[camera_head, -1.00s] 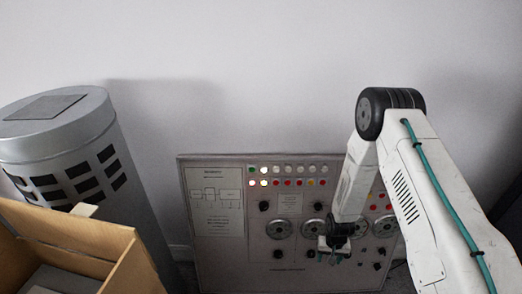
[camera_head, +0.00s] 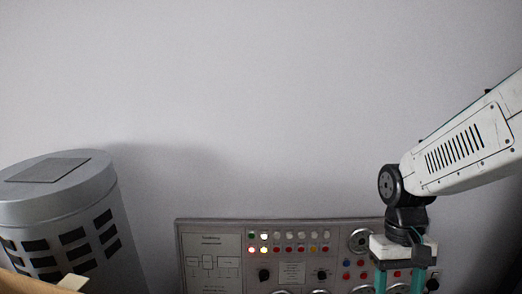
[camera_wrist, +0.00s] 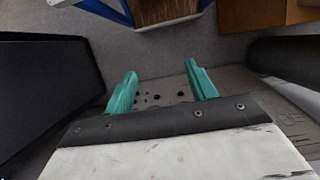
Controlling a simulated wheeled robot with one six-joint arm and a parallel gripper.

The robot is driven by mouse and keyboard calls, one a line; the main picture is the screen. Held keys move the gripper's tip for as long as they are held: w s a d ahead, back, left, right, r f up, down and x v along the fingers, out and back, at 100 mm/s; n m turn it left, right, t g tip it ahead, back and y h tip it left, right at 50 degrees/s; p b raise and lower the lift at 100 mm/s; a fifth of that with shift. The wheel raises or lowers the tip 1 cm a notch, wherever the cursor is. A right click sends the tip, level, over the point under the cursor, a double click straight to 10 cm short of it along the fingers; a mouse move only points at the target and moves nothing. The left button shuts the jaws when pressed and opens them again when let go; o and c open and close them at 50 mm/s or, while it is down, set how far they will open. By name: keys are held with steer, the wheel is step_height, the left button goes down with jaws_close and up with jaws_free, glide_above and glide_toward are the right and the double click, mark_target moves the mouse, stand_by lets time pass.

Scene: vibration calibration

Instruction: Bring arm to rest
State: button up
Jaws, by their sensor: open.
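My gripper (camera_head: 399,284) is at the right of the head view, pointing down in front of the control panel (camera_head: 212,243). Its two teal fingers are apart with nothing between them, and their tips run to the bottom edge of that view. In the wrist view the gripper (camera_wrist: 160,84) shows both teal fingers spread. Part of the panel with dark knobs lies beyond them there. My white arm comes in from the right and hides the panel's right part.
A grey cylinder (camera_head: 62,205) with dark slots stands at the left. A cardboard box edge (camera_head: 25,284) shows at the lower left. In the wrist view a black block (camera_wrist: 40,100) is at the left and a brown box (camera_wrist: 262,14) at the upper right. The wall above the panel is bare.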

steer(key=s+r+t, duration=0.5)
steer(key=s+r, duration=0.5)
steer(key=r, duration=0.1)
steer(key=shift+s+r, duration=0.25)
steer(key=shift+r, duration=0.1)
stand_by(2.7)
